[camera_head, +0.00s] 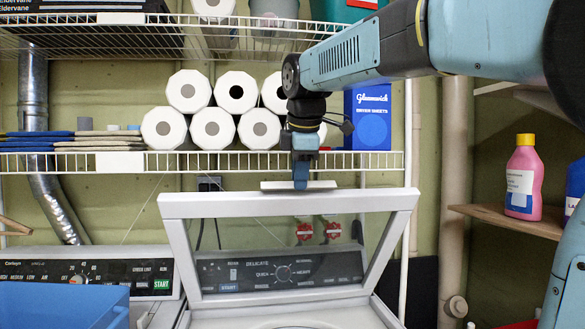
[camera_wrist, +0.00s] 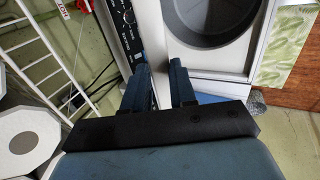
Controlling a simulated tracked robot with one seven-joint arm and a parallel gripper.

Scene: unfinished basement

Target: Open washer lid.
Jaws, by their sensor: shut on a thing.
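The washer lid (camera_head: 290,206) is a white frame with a clear window, and it stands raised and tilted up above the washer top in the head view. The control panel shows through its window. My gripper (camera_head: 300,183) is at the lid's upper edge, near the middle, pointing down and shut on the lid. In the wrist view my gripper's two dark fingers (camera_wrist: 162,78) straddle the pale lid edge. The round washer opening (camera_wrist: 212,18) is uncovered there. The exact contact of the fingertips is hard to see.
A wire shelf (camera_head: 370,160) with paper rolls (camera_head: 211,129) and a blue box (camera_head: 367,117) is close behind my gripper. A second machine's panel (camera_head: 88,277) and a blue bin (camera_head: 68,308) are at left. A pink bottle (camera_head: 523,178) stands on a wooden shelf at right.

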